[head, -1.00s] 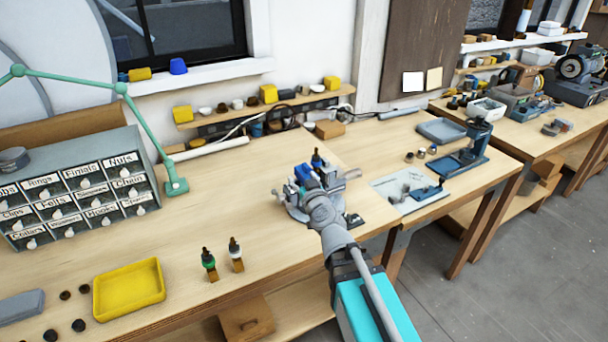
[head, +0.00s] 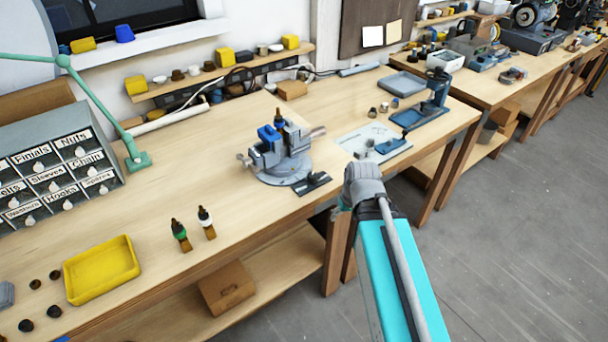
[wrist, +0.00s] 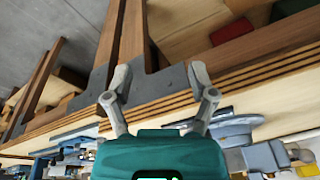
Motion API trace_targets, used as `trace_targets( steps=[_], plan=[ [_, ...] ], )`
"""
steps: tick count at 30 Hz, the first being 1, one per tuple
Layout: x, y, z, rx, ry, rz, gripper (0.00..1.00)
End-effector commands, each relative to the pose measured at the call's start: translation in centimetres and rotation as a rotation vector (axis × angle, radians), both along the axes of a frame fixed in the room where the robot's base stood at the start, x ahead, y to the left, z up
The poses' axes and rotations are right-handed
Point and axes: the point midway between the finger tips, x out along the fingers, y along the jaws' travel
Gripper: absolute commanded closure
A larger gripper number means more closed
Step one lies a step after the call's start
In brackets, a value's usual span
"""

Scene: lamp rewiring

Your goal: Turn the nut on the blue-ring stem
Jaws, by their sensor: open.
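A grey bench vise (head: 283,165) with blue on top stands on the wooden workbench. A green-ringed stem (head: 180,235) and a white-ringed stem (head: 206,222) stand in front, left of the vise.
A yellow tray (head: 102,270) and several small dark parts lie at the front left. A labelled drawer cabinet (head: 50,170) and a green lamp arm (head: 95,105) stand behind. A blue-based press (head: 425,112) stands to the right. The bench between cabinet and vise is clear.

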Motion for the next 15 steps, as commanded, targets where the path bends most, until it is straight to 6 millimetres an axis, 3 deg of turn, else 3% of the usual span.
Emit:
trace_targets(
  steps=[3, 6, 15],
  plan=[
    [-1.7, -2.4, -0.3, -0.058, 0.093, -0.079, 0.27],
    [-2.6, -3.4, -0.3, -0.089, 0.140, -0.119, 0.27],
    [-3.0, -4.0, -0.3, -0.106, 0.164, -0.140, 0.27]
  ],
)
